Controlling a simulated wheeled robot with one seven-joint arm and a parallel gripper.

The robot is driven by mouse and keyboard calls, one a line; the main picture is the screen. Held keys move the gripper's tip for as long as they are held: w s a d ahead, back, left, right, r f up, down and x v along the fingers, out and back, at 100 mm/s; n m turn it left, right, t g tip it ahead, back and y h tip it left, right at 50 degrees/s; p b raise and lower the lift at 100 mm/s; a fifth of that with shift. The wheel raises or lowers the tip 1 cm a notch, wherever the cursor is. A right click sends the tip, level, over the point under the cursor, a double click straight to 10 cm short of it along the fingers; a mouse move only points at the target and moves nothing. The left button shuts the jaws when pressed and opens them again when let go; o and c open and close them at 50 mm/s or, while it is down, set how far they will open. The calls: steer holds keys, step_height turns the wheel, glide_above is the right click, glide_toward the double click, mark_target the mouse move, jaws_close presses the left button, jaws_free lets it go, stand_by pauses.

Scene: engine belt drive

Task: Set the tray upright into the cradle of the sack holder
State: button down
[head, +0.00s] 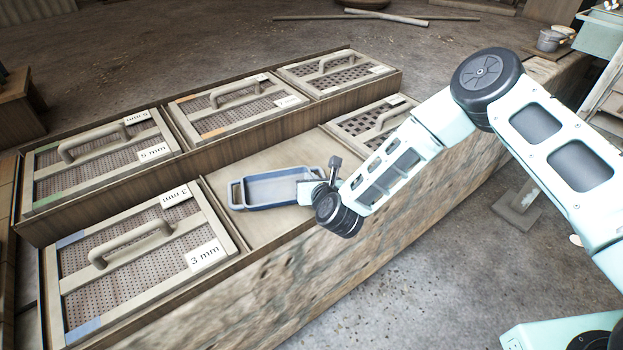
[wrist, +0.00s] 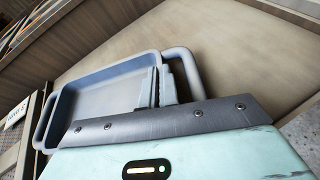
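The tray (head: 275,188) is a shallow blue-grey rectangular pan with a loop handle at each end. It is right side up in or just above the bare compartment among the sieves; I cannot tell if it touches the floor. My gripper (head: 310,187) is at its right end. In the wrist view, the tray (wrist: 105,88) stretches away to the left, and the narrow fingers of my gripper (wrist: 164,84) are close together at its right end wall, beside the handle. They look shut on that wall. I cannot make out the sack holder or its cradle.
Framed sieves with handles and size labels fill the other compartments, such as the 3 mm sieve (head: 140,255) and 5 mm sieve (head: 100,155). Wooden dividers edge the bare compartment (head: 262,228). A stone bench front (head: 300,275) drops to the open concrete floor (head: 420,285).

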steer(key=c, duration=1.7)
jaws_free()
steer(key=shift+f, duration=0.1)
steer(key=shift+r, duration=0.2)
steer(key=shift+s, duration=0.4)
steer(key=v, duration=1.1)
steer(key=shift+r, duration=0.25)
